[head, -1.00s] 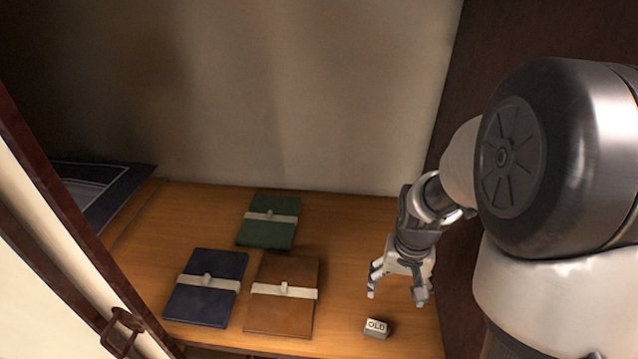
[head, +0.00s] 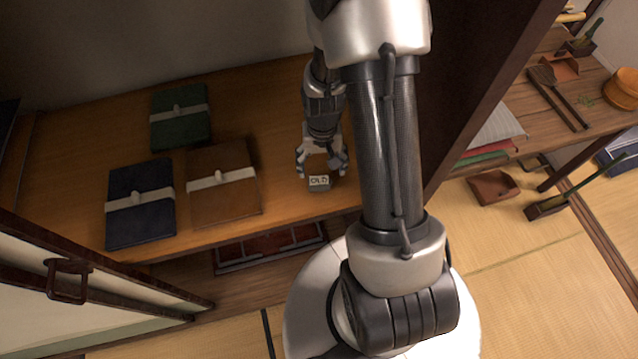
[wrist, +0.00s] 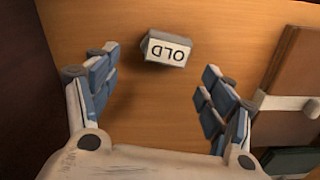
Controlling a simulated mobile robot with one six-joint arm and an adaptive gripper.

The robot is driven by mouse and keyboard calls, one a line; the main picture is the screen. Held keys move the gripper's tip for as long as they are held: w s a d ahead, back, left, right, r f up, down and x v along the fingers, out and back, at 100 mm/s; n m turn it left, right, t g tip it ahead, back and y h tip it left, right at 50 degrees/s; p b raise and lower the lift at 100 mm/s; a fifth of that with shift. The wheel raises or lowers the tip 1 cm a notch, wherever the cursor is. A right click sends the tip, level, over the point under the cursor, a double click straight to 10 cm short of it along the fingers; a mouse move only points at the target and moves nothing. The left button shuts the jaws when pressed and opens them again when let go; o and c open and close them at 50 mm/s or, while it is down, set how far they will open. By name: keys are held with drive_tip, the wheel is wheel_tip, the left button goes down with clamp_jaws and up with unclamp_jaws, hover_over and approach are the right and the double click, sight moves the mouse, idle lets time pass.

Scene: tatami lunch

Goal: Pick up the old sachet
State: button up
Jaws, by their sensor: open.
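The old sachet (head: 319,182) is a small grey packet with a white label reading "OLD". It lies on the wooden shelf near its front edge. In the wrist view the sachet (wrist: 167,50) sits ahead of the fingertips, roughly centred between them, its label upside down. My gripper (head: 322,166) is open, pointing down at the sachet, with a finger to either side in the head view. In the wrist view my gripper (wrist: 158,72) shows both fingers spread with nothing between the pads. I cannot tell the exact height of the fingertips above the shelf.
A brown folder (head: 222,205) with a pale band lies left of my gripper, beside a dark blue folder (head: 140,228) and a green folder (head: 180,130). A dark upright panel (head: 470,110) stands to the right. Bare wood surrounds the sachet.

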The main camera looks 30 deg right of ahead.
sight(319, 178)
drive_tip(key=f+b, duration=0.1)
drive_tip(key=f, duration=0.1)
drive_tip(key=a+f+b, duration=0.1)
drive_tip(key=f, duration=0.2)
drive_tip(key=shift+f, duration=0.15)
drive_tip(key=shift+c, duration=0.6)
drive_tip(key=c, duration=0.7)
drive_tip(key=shift+c, duration=0.2)
